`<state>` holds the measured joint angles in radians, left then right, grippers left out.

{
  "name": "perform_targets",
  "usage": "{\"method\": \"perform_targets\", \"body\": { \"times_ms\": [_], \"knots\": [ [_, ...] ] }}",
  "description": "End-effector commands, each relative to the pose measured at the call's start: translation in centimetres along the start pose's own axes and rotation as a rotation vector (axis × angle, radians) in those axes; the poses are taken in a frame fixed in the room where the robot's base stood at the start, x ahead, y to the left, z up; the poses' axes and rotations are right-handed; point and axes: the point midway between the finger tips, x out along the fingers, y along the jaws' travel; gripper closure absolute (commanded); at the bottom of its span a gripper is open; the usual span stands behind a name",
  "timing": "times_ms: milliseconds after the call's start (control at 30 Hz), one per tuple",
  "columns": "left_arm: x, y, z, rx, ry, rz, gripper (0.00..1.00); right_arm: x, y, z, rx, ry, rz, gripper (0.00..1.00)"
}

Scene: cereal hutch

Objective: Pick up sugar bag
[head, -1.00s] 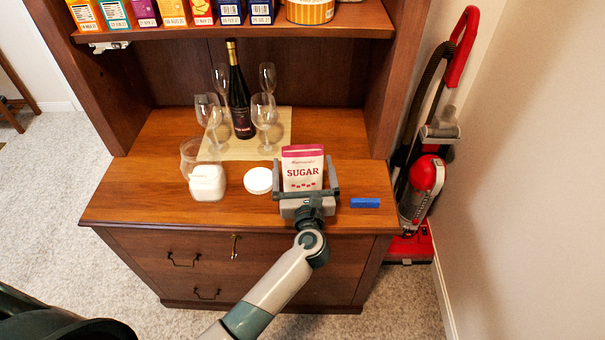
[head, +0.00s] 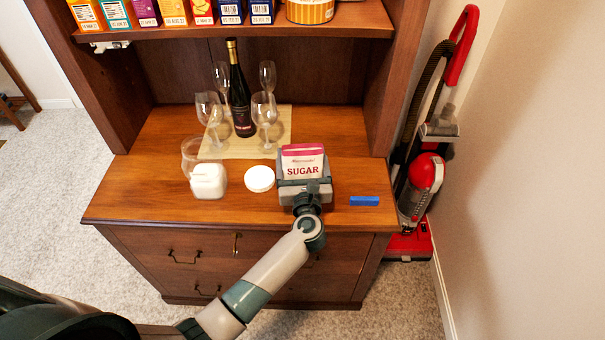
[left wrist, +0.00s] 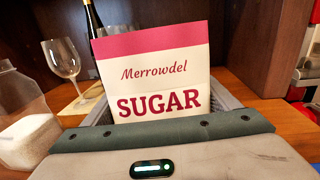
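The sugar bag (head: 303,164), white with a pink top band and red lettering, is at the front right of the cabinet top. It also fills the middle of the left wrist view (left wrist: 158,72). My left gripper (head: 304,184) has its fingers close against both sides of the bag and looks shut on it. The gripper body hides the bag's lower part, so I cannot tell whether its base touches the wood. My right gripper is not in view.
A glass jar (head: 207,180) with white contents and a round white lid (head: 260,178) are left of the bag. A blue block (head: 364,201) lies right. Behind, a dark bottle (head: 241,105) and several glasses stand on a mat (head: 232,151). A shelf (head: 240,31) overhangs the back.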

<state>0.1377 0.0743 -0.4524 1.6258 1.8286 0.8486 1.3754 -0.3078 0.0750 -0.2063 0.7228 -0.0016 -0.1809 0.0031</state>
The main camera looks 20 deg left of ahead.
Motion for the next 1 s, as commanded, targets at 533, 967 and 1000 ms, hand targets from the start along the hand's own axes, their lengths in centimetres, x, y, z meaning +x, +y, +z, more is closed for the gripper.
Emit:
{"method": "perform_targets", "body": {
  "times_ms": [533,967,1000],
  "knots": [
    [0.0,0.0,1.2,-0.004,-0.003,0.001,0.58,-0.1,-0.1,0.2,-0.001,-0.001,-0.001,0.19],
    [0.0,0.0,7.6,-0.005,-0.005,0.000,0.58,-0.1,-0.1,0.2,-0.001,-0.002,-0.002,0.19],
    [0.0,0.0,8.2,-0.006,-0.004,0.000,0.58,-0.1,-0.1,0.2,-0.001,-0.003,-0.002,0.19]
  ]
}}
